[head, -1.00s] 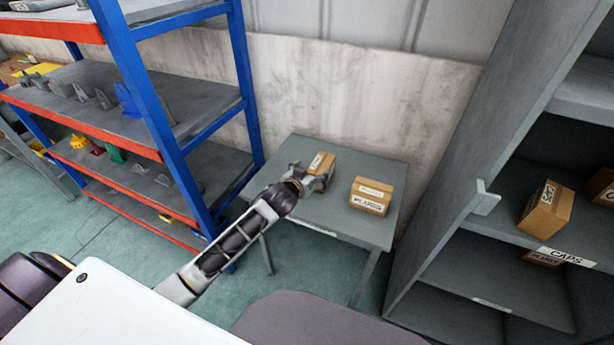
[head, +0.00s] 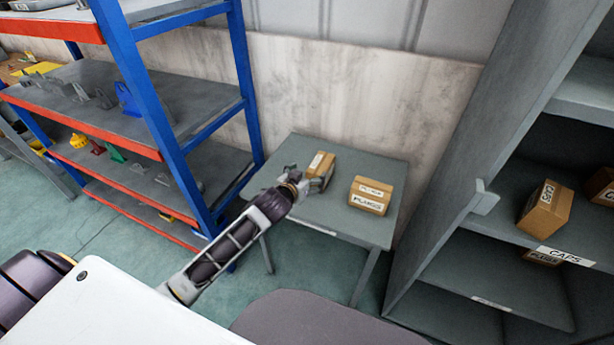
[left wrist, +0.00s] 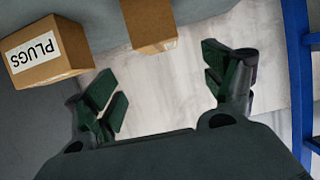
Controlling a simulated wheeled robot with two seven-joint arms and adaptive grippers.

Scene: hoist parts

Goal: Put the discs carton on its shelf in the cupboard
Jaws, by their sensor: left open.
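A brown carton (head: 321,161) stands on the grey side table (head: 345,223); its label is too small to read, so I cannot tell whether it is the discs carton. It also shows at the top of the left wrist view (left wrist: 150,22). My left gripper (head: 308,180) is open and empty at the table's left part, just in front of this carton. In the left wrist view its fingers (left wrist: 165,88) are spread, with the carton beyond them. The grey cupboard (head: 447,190) stands at the right with its shelves open. My right gripper is not in view.
A carton marked PLUGS (head: 369,197) stands on the table right of the first. A CAPS carton (head: 546,208) sits on the cupboard shelf labelled CAPS; another carton (head: 543,257) is beneath. The lower shelf (head: 500,280) looks largely free. A blue-and-red rack (head: 165,120) stands left.

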